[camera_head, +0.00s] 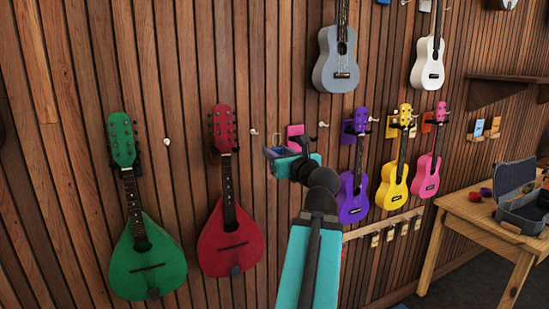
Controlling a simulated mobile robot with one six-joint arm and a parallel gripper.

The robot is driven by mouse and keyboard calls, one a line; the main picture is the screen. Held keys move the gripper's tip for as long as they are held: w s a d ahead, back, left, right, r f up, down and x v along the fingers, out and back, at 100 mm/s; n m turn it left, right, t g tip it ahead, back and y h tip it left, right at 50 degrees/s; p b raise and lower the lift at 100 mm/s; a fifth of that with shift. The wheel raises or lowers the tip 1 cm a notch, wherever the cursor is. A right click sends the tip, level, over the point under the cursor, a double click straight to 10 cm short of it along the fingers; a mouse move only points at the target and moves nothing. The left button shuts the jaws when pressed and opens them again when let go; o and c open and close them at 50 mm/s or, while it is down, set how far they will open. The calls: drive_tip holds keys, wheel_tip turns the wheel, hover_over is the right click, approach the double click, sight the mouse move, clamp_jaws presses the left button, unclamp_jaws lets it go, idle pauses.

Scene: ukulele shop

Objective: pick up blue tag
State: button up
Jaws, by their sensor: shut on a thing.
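My gripper (275,153) is in front of the slatted wall, right of the red mandolin. It is small in this view and partly covered by my own wrist. It is shut on a small flat piece that looks dark blue, which I take to be the blue tag; the jaws hide most of it. A pink tag (295,132) hangs on the wall just above and right of the gripper. Another light blue tag (479,127) is at the far right, and a blue piece (383,2) is cut off at the top edge.
A green mandolin (145,262) and a red mandolin (230,245) hang at left. Purple (353,202), yellow (392,187) and pink (426,177) ukuleles hang at right. Bare pegs (254,131) stick out of the wall. A wooden table (470,212) bears an open grey case (522,207).

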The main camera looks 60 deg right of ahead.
drive_tip(key=shift+s+a+f+b, duration=0.1)
drive_tip(key=shift+s+a+b, duration=0.3)
drive_tip(key=shift+b, duration=0.25)
idle(0.4)
